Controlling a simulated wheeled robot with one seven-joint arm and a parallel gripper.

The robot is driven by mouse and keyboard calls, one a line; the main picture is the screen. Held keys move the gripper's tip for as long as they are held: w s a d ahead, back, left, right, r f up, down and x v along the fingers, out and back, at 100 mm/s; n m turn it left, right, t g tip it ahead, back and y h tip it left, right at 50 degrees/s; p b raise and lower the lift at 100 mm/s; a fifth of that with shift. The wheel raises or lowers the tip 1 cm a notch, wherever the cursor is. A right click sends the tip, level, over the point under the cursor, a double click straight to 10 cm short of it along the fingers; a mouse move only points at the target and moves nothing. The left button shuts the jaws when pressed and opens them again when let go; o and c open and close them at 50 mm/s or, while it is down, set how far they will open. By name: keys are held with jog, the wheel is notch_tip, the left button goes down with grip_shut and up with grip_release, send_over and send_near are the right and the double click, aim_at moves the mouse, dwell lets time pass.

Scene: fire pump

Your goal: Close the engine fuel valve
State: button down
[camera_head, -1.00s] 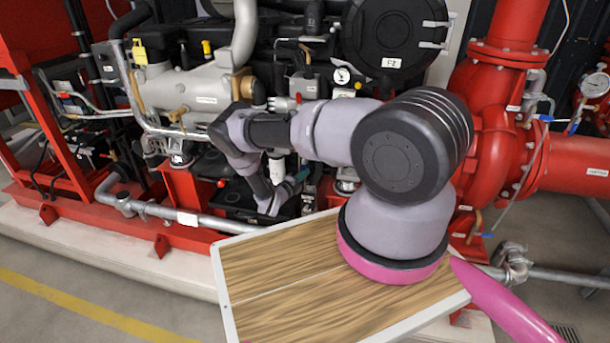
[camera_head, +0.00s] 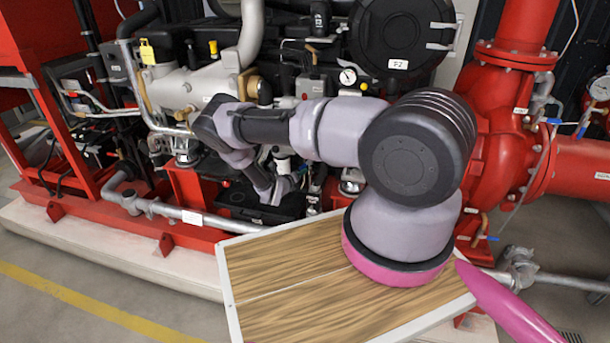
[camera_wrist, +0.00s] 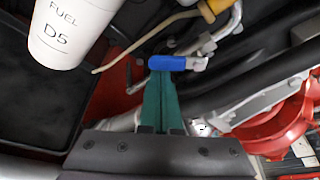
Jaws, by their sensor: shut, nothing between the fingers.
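The engine fuel valve has a blue lever handle (camera_wrist: 168,63) and a small metal body (camera_wrist: 198,63), at upper centre in the wrist view. The lever lies nearly level across that picture, and a thin pipe runs diagonally beside it. My gripper (camera_wrist: 160,76) has green fingers, shut together with nothing between them. The fingertips reach the lower edge of the blue lever in the picture; I cannot tell whether they touch it. In the head view my wrist is low in front of the engine, and the valve cannot be made out there.
A white fuel filter (camera_wrist: 68,28) marked "FUEL D5" stands left of the fingers. Dark hoses and a red part (camera_wrist: 275,125) are close on the right. In the head view, the engine (camera_head: 190,90), red frame (camera_head: 60,200) and red pump (camera_head: 500,140) surround the arm.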

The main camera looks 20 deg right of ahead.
jog(key=m, duration=0.1)
jog(key=w+a+r+m+y, duration=0.1)
jog(key=m, duration=0.1)
jog(key=shift+r+t+y, duration=0.1)
jog(key=shift+t+y, duration=0.2)
jog(key=shift+a+r, duration=0.2)
jog(key=shift+r, duration=0.1)
jog(key=shift+w+a, duration=0.1)
jog(key=shift+w, duration=0.05)
jog(key=shift+w+a+f, duration=0.3)
jog(key=shift+w+a, duration=0.05)
jog(key=shift+a, duration=0.15)
jog(key=shift+a, duration=0.1)
